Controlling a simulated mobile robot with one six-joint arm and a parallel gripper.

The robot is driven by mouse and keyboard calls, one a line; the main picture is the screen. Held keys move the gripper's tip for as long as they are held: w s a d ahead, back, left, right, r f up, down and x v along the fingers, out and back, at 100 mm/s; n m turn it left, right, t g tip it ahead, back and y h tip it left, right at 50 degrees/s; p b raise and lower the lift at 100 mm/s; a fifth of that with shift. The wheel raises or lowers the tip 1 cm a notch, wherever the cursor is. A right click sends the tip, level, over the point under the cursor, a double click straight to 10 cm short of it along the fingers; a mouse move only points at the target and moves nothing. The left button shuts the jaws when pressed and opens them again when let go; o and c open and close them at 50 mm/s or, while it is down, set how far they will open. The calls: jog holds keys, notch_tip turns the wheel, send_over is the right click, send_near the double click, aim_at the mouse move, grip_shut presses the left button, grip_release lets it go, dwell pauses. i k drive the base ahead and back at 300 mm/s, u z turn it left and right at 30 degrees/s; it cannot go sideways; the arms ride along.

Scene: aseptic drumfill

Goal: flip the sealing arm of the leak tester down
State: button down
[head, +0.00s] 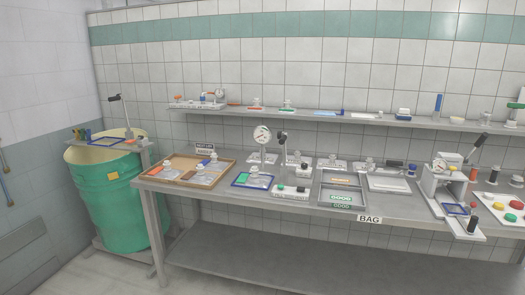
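I cannot tell for certain which device is the leak tester. One candidate is the small white station (291,192) at mid-table, with a green and a dark button on its base. A round white dial gauge (262,134) stands on a post behind it. A black-ended arm (282,138) stands upright beside the gauge. Another candidate is the grey-white press-like device (440,182) at the right, with a gauge on top and a black-ended lever (479,146) tilted up to the right. My gripper is not in view.
A wall shelf (340,115) holds small items. A green drum (118,205) stands left of the table. The lower shelf is bare.

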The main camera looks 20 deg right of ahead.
aim_at(281, 136)
jog(key=u, duration=0.1)
jog(key=k, duration=0.6)
jog(key=u, duration=0.6)
jog(key=i, duration=1.7)
jog(key=z, duration=0.1)
